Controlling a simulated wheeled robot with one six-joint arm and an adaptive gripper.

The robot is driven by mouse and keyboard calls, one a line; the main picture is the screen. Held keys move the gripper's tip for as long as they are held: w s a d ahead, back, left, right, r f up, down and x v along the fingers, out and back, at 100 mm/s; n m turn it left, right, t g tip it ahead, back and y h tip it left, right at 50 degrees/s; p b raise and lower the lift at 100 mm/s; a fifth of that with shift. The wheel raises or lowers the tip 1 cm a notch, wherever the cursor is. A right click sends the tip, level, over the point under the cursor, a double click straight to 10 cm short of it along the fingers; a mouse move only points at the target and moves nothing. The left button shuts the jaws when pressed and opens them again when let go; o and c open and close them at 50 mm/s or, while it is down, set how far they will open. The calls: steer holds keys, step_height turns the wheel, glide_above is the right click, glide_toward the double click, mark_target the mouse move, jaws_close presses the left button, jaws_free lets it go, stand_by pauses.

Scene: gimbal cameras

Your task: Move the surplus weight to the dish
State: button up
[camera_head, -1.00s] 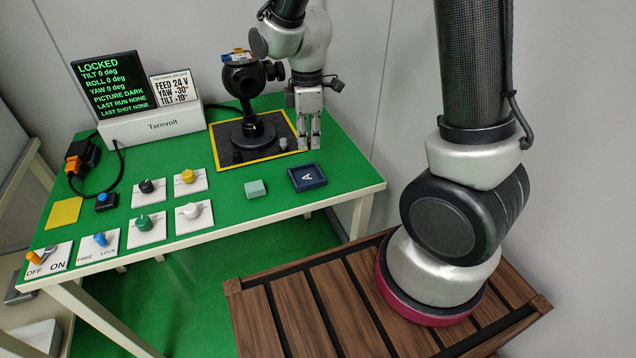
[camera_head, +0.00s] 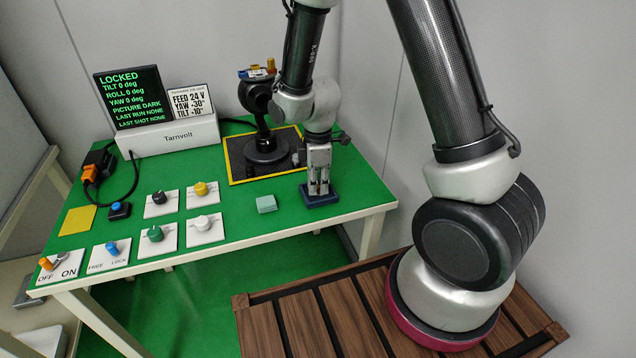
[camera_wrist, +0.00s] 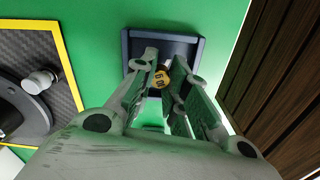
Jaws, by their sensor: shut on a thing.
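My gripper (camera_head: 319,191) points down over the dark blue dish (camera_head: 333,199) near the right end of the green table. In the wrist view its two fingers (camera_wrist: 163,62) are closed on a small brass-coloured weight (camera_wrist: 161,79) with dark markings too small to read. The weight is within the outline of the dish (camera_wrist: 197,42) in that view. I cannot tell whether the weight touches the dish floor. The weight is hidden behind the fingers in the head view.
The camera gimbal (camera_head: 262,125) stands on a yellow-edged dark mat (camera_head: 237,175) left of my gripper. Knobs, switches and a screen (camera_head: 130,97) reading LOCKED are further left.

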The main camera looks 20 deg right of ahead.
steer(key=shift+f, duration=0.1)
steer(key=o, duration=0.4)
steer(key=s+d+r+m+t, duration=0.1)
steer(key=s+d+r+m, duration=0.15)
steer(key=r, duration=0.75)
steer(key=s+d+r+m, duration=0.1)
steer(key=d+r+m, duration=0.15)
steer(key=r, duration=0.75)
steer(key=s+d+r+m+t, duration=0.1)
steer(key=s+d+r+m, duration=0.2)
steer(key=s, duration=0.2)
steer(key=s+d+r+m+t, duration=0.1)
steer(key=s+d+r+m, duration=0.2)
steer(key=s+m, duration=0.1)
steer(key=s+d+r+m+t, duration=0.1)
steer(key=s+d+r+m, duration=0.2)
steer(key=s, duration=0.3)
steer(key=shift+s+d+r+m, duration=0.3)
steer(key=shift+d+r+m, duration=0.1)
steer(key=shift+d, duration=0.05)
